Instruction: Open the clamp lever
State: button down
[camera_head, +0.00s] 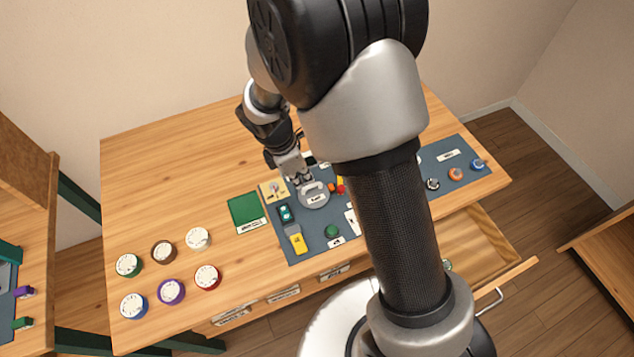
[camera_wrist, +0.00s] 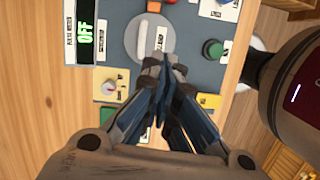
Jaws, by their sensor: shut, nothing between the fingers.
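A grey round plate (camera_head: 314,201) with a pale raised handle bar lies on the blue-grey mat; it is likely the clamp lever, but its label is too small to read. In the wrist view the plate (camera_wrist: 131,42) and its pale bar (camera_wrist: 143,38) are just beyond my fingertips. My gripper (camera_head: 297,180) points down at the plate's upper-left edge. In the wrist view my gripper (camera_wrist: 163,62) is shut, with nothing between the fingers. The fingertips overlap the near end of the bar in the picture; I cannot tell whether they touch it.
A yellow plate with a knob (camera_wrist: 108,87), a meter reading OFF (camera_wrist: 85,35) and a green button (camera_wrist: 212,48) surround it. A green pad (camera_head: 246,212) and several dials (camera_head: 171,291) lie to the left. A drawer (camera_head: 480,240) stands open at right. The table's back left is clear.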

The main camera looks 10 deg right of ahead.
aim_at(315, 199)
jog(key=b+x, duration=0.4)
jog(key=x, duration=0.6)
jog(key=shift+d+f, duration=0.1)
jog(key=d, duration=0.3)
jog(key=shift+w+d+r+b, duration=0.15)
jog(key=shift+r+b, duration=0.15)
jog(key=shift+b, duration=0.05)
jog(key=shift+d, duration=0.15)
jog(key=shift+r, duration=0.1)
jog(key=shift+w+d+p, duration=0.1)
jog(key=shift+d+p, duration=0.05)
jog(key=shift+p, duration=0.2)
